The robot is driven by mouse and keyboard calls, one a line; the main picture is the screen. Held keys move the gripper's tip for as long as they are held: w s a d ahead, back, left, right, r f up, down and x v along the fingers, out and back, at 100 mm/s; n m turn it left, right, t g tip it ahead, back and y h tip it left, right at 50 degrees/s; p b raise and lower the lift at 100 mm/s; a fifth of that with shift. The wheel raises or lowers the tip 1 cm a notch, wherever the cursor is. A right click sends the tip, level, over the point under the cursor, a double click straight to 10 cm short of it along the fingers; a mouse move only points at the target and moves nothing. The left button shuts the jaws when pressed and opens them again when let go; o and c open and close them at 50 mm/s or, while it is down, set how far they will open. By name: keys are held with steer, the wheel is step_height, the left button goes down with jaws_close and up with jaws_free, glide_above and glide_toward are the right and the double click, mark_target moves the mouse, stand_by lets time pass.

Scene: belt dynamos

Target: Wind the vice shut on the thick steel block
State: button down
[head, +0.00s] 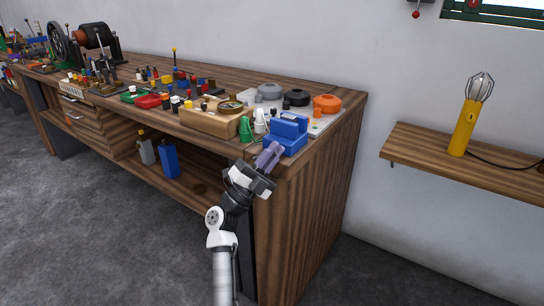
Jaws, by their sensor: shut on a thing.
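The blue vice (288,136) stands at the near right corner of the bench top, its body rising in a stepped shape. My gripper (268,157) reaches up from below to the vice's front side, at the bench's front edge. Its fingers are closed at the front of the vice, where its handle would be; the handle itself is hidden by the fingers. I cannot make out the thick steel block, nor how far apart the vice's jaws are.
A yellow lamp (463,128) stands on the wall shelf (420,150) at right. The floor in front is clear.

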steer(key=shift+w, duration=0.1)
steer(key=c, duration=1.5)
jaws_free()
steer(key=b+v, duration=0.2)
steer(key=v, duration=1.1)
steer(key=shift+a+f+b, duration=0.2)
steer(key=shift+a+b, duration=0.1)
